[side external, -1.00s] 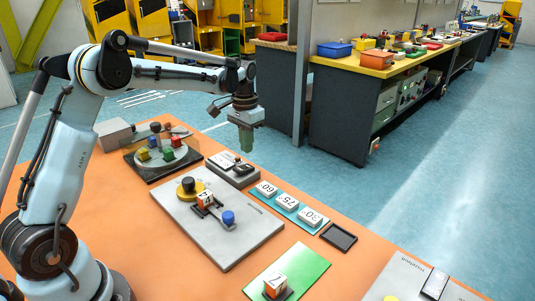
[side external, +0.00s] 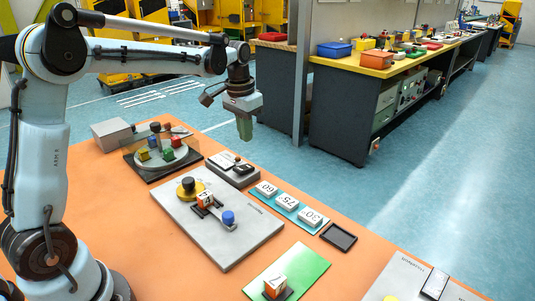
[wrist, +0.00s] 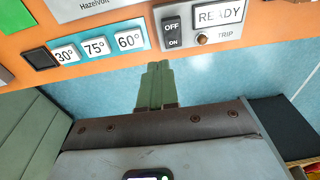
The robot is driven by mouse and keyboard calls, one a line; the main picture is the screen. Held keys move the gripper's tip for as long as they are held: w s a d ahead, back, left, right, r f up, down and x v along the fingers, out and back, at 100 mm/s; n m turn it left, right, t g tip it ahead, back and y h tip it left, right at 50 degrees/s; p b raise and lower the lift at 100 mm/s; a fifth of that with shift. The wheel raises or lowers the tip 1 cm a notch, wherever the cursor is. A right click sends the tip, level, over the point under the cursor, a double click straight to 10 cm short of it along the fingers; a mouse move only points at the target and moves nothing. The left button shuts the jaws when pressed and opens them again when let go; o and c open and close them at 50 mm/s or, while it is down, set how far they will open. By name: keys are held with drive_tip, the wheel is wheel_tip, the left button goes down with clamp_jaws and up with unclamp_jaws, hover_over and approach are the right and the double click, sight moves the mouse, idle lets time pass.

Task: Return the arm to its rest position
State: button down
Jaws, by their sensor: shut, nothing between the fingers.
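My gripper (side external: 244,128) hangs in the air past the far edge of the orange table (side external: 130,195), fingers pointing down. Its green fingers are together and empty. In the wrist view the gripper (wrist: 158,85) shows both green fingers side by side, with blue floor beyond them. My arm is raised, with its forearm nearly level above the table.
On the table are a grey plate (side external: 240,238) with a numbered cube and a blue knob, a round platform with coloured blocks (side external: 160,152), a switch box reading READY (wrist: 219,15), angle tiles (wrist: 95,47) and a green plate (side external: 310,265). Air around the gripper is clear.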

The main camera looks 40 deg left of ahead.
drive_tip(key=s+d+t, duration=0.3)
drive_tip(key=s+d, duration=0.1)
drive_tip(key=s, duration=0.4)
drive_tip(key=s+d+t, duration=0.3)
drive_tip(key=s+d, duration=0.2)
drive_tip(key=s, duration=0.4)
drive_tip(key=shift+d+f, duration=0.3)
drive_tip(key=shift+f, duration=0.05)
